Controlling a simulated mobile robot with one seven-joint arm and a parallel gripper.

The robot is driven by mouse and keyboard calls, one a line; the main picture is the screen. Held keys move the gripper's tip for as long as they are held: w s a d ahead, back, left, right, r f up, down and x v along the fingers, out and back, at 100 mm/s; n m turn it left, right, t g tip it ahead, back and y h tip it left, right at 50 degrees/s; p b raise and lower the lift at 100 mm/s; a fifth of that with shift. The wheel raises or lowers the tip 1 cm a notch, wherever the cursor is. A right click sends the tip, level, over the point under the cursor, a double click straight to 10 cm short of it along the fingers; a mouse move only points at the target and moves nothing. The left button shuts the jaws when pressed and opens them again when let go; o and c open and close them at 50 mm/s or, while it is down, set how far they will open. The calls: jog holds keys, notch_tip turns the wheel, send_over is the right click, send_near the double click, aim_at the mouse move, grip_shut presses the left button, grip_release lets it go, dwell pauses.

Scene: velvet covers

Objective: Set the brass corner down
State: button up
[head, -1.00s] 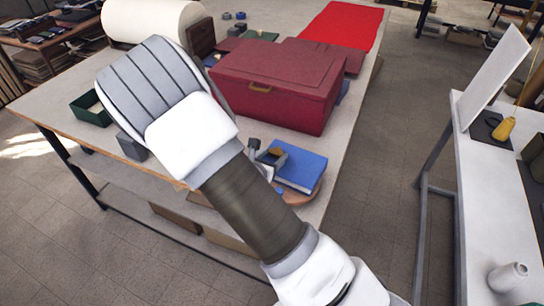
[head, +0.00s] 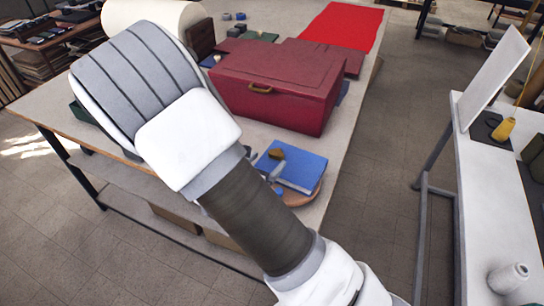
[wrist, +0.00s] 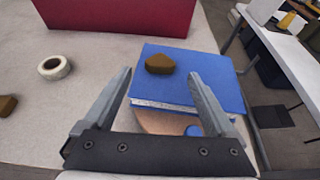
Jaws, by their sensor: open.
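A small brown-gold piece, which looks like the brass corner (wrist: 160,64), lies on top of a blue book (wrist: 205,68). It also shows in the head view (head: 277,154) on the blue book (head: 305,170). My gripper (wrist: 160,74) is open, with one finger on each side of the picture and nothing between them. The brass corner is beyond the fingertips and looks apart from them. The book rests on a round wooden board (wrist: 155,121), partly hidden by my gripper. In the head view my arm hides most of the gripper.
A large red box (head: 275,90) with a brass handle stands behind the book. In the wrist view a white tape roll (wrist: 55,68) and another brown piece (wrist: 7,105) lie on the pale table (wrist: 60,120). A blue round thing (wrist: 193,130) sits by the right finger.

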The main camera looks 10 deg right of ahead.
jog(key=v, duration=0.7)
jog(key=s+d+r+m+g, duration=0.9)
jog(key=d+m, duration=0.3)
jog(key=m, duration=0.5)
jog(key=s+a+r+m+t+y, duration=0.3)
jog(key=s+r+m+y, duration=0.5)
jog(key=r+m, duration=0.3)
jog(key=shift+s+a+m+t, duration=0.3)
jog(key=shift+a+m, duration=0.1)
jog(key=shift+a, duration=0.45)
jog(key=shift+r, duration=0.15)
